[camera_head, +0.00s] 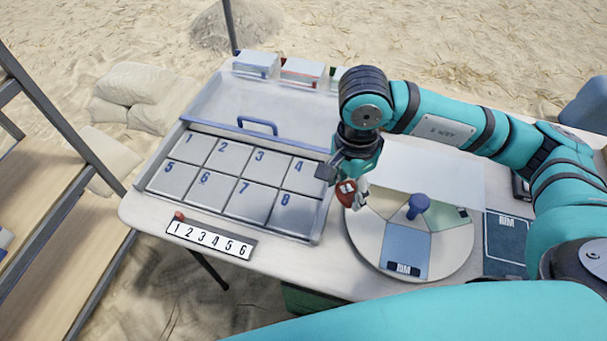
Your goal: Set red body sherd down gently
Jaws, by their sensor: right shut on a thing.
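The red body sherd (346,193) is a small rounded red piece with a white mark on it. My right gripper (344,184) is shut on it, above the left edge of the round turntable (462,258), next to the numbered tray. I cannot tell whether the sherd touches a surface. The turntable has coloured sectors, including a blue one (404,249) and a green one (446,215), and a blue knob (417,206) at its centre. The right arm covers part of the table behind. My left gripper is not in view.
A grey tray (322,222) with numbered compartments 1 to 8 and a blue-handled clear lid (215,103) lies on the left. A numbered strip (211,239) with a small red piece (179,215) lies in front. Small boxes (302,72) stand behind. A dark mat (505,243) lies right.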

